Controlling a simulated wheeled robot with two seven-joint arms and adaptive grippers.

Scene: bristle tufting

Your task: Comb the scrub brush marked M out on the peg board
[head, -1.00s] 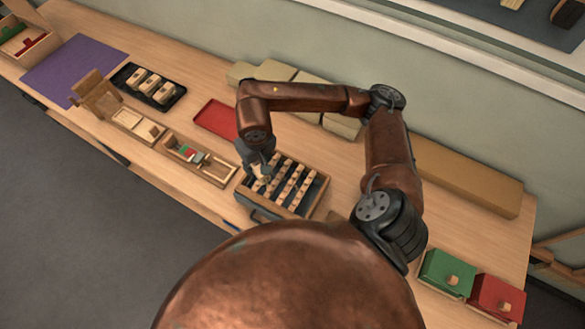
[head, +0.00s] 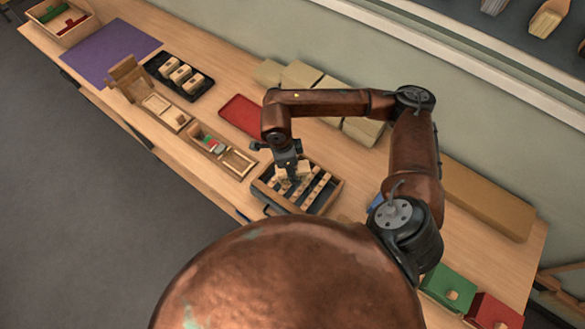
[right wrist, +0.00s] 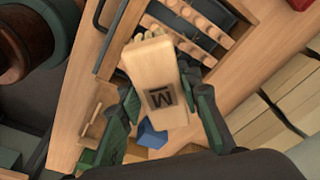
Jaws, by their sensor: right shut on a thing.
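The scrub brush (right wrist: 150,68) is a pale wooden block with a dark M on its face. My right gripper (right wrist: 170,108) is shut on it, with one finger on each side. Its short pale bristles point toward the peg board (right wrist: 235,12); I cannot tell if they touch the pegs. In the head view the peg board (head: 331,200) is a dark, wood-framed tray with rows of pale pegs. My right gripper (head: 288,173) is over its far left part, with the brush (head: 303,168) partly hidden. My left gripper is not in view.
A red tray (head: 241,114) lies behind and left of the board. A compartment box (head: 238,163) and a black tray with several blocks (head: 199,88) stand left. Tan blocks (head: 300,76) line the back. Green (head: 447,283) and red (head: 490,312) boxes are at front right.

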